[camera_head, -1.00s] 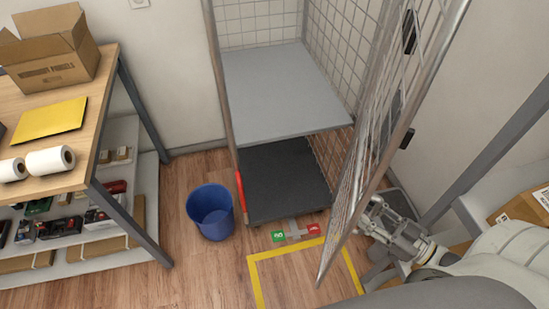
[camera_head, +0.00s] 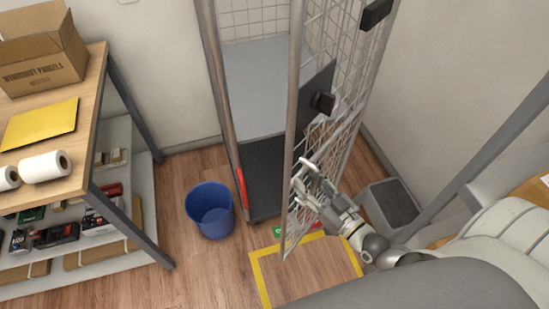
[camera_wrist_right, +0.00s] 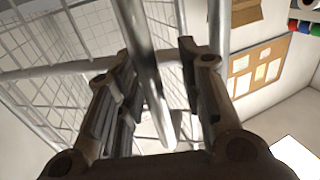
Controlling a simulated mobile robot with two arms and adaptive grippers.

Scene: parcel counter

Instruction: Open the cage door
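The cage door (camera_head: 325,130) is a wire-mesh panel with a grey tube edge. It stands ajar in the head view, angled out from the cage and covering the right part of its opening. The roll cage (camera_head: 222,110) has a grey shelf (camera_head: 262,80) and a dark base (camera_head: 262,175). My right gripper (camera_head: 303,178) is at the lower part of the door's free edge. In the right wrist view a metal tube (camera_wrist_right: 145,75) runs between its two spread fingers (camera_wrist_right: 155,80), with gaps visible beside it. My left gripper is out of view.
A blue bin (camera_head: 210,210) stands left of the cage. A yellow floor outline (camera_head: 258,280) lies in front of the cage. A grey bin-like box (camera_head: 388,205) stands right of the door.

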